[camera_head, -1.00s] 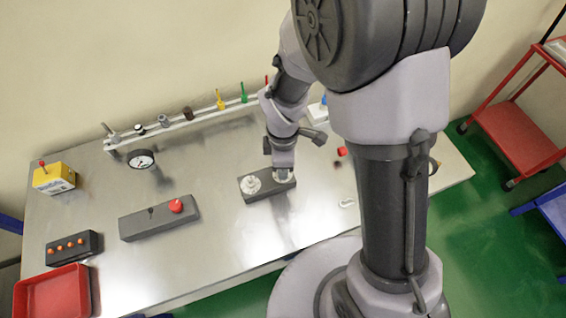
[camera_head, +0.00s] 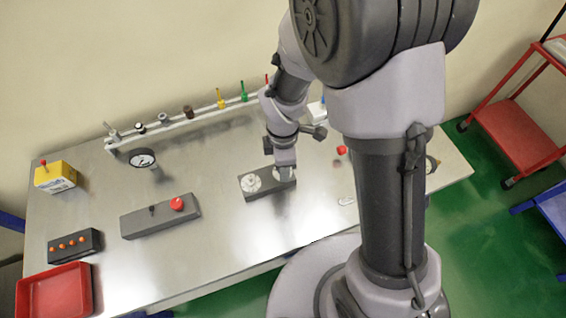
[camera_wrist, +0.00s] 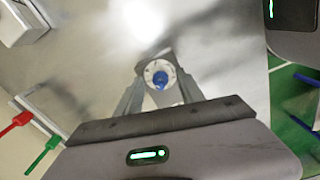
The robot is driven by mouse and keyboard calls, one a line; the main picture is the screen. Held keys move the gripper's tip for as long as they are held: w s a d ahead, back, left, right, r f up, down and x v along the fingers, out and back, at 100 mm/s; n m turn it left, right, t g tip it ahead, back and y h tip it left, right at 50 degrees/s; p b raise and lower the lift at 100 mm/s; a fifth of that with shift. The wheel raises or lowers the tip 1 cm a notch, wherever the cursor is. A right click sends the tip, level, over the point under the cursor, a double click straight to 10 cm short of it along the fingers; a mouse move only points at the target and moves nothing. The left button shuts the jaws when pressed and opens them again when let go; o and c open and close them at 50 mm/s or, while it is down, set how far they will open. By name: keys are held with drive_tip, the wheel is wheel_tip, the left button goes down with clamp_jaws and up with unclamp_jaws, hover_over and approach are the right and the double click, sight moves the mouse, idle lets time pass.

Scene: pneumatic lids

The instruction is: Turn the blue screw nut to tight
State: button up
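The blue screw nut (camera_wrist: 160,79) sits in the centre of a round white dial (camera_wrist: 151,70) in the wrist view. My gripper (camera_wrist: 160,71) points down at it, with one finger on each side of the dial. The fingers are apart, and I cannot tell whether they touch the dial's rim. In the head view my gripper (camera_head: 284,165) is over the right end of a dark grey block (camera_head: 268,192), where it partly covers the right dial. A second white dial (camera_head: 250,183) stands uncovered on the left end. The blue nut is hidden in the head view.
A grey box with a red button (camera_head: 160,220) lies left of the block. A gauge (camera_head: 143,158) stands behind it. A rail with several coloured pegs (camera_head: 190,121) runs along the back. A red tray (camera_head: 58,292) is at front left. The metal table (camera_head: 225,250) is clear in front.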

wheel_tip(320, 180, up, 18)
drive_tip(key=p, duration=0.5)
drive_tip(key=shift+f, duration=0.25)
drive_tip(key=s+d+m+t+y+b, duration=0.1)
drive_tip(key=s+d+m+t+b, duration=0.2)
drive_tip(key=m, duration=0.8)
drive_tip(key=s+d+m+t+y+b, duration=0.1)
drive_tip(key=s+d+m+t+b, duration=0.1)
drive_tip(key=s+m+b, duration=0.6)
drive_tip(key=d+m+b, duration=0.1)
drive_tip(key=m+b, duration=0.1)
drive_tip(key=m, duration=0.1)
drive_tip(key=shift+s+d+m+t+b, duration=0.25)
drive_tip(key=shift+s+m+t+b, duration=0.05)
drive_tip(key=shift+m+t+b, duration=0.1)
